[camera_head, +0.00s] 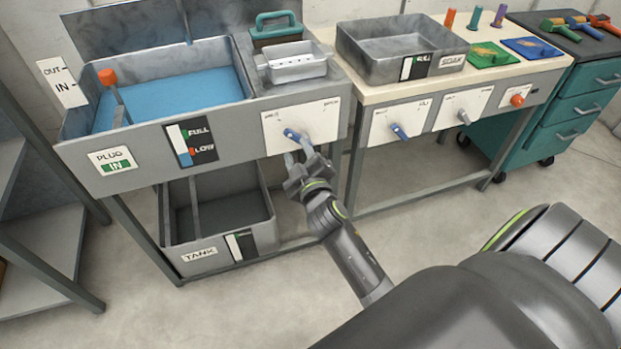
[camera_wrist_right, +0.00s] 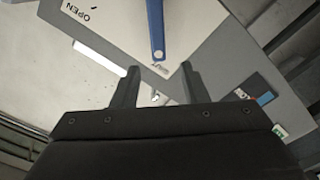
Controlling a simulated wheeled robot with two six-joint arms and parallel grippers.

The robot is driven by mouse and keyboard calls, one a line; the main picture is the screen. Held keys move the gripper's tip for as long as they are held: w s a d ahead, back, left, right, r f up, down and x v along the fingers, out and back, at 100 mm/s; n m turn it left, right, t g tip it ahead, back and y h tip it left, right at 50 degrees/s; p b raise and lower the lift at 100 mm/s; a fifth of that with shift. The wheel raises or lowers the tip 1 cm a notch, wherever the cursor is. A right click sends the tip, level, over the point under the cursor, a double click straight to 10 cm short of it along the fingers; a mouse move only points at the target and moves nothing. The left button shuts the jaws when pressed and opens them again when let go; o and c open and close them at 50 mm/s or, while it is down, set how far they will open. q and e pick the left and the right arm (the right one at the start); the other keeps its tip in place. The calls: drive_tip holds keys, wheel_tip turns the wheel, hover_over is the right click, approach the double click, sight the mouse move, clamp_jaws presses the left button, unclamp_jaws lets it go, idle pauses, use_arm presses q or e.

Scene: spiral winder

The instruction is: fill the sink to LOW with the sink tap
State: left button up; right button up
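The grey sink (camera_head: 140,142) at the left holds blue water (camera_head: 175,98). Its gauge (camera_head: 190,140), marked FULL and LOW, has a white strip with blue and red low down near LOW. The sink tap's blue lever (camera_head: 293,134) is on a white panel (camera_head: 318,116) right of the gauge. My right gripper (camera_head: 297,154) is open just in front of and below this lever. In the right wrist view the lever (camera_wrist_right: 156,30) ends just beyond the open fingertips (camera_wrist_right: 159,67), with no visible grip on it. My left gripper is out of view.
The plug sign (camera_head: 112,161) reads IN; an orange-topped plug handle (camera_head: 107,77) stands in the sink. A tank (camera_head: 223,243) sits below. The SOAK basin (camera_head: 400,48) is on the bench at right, with another blue lever (camera_head: 399,131) below it.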

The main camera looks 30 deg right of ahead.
use_arm(q)
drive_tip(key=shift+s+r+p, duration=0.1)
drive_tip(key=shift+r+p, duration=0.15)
drive_tip(key=shift+p, duration=0.2)
use_arm(e)
drive_tip(key=v, duration=0.9)
drive_tip(key=shift+s, duration=0.25)
drive_tip(key=s+f+m+g+y+p, duration=0.1)
drive_tip(key=s+f+g+p, duration=0.3)
drive_tip(key=f, duration=0.9)
drive_tip(key=s+f+m+g+y+p, duration=0.15)
drive_tip(key=s+f+g, duration=0.35)
drive_tip(key=f, duration=0.9)
use_arm(q)
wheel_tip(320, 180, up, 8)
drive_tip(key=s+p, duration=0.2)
drive_tip(key=p, duration=0.2)
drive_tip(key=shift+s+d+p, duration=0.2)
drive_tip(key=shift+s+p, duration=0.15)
use_arm(e)
drive_tip(key=s+d+f+m+g, duration=0.1)
drive_tip(key=s+f, duration=0.5)
drive_tip(key=s, duration=0.8)
drive_tip(key=s+d+f+m+g, duration=0.2)
drive_tip(key=s+f+g, duration=0.4)
drive_tip(key=s, duration=0.9)
drive_tip(key=shift+d+f+m+y, duration=0.2)
drive_tip(key=shift+d+m+y, duration=0.05)
drive_tip(key=shift+m+y, duration=0.2)
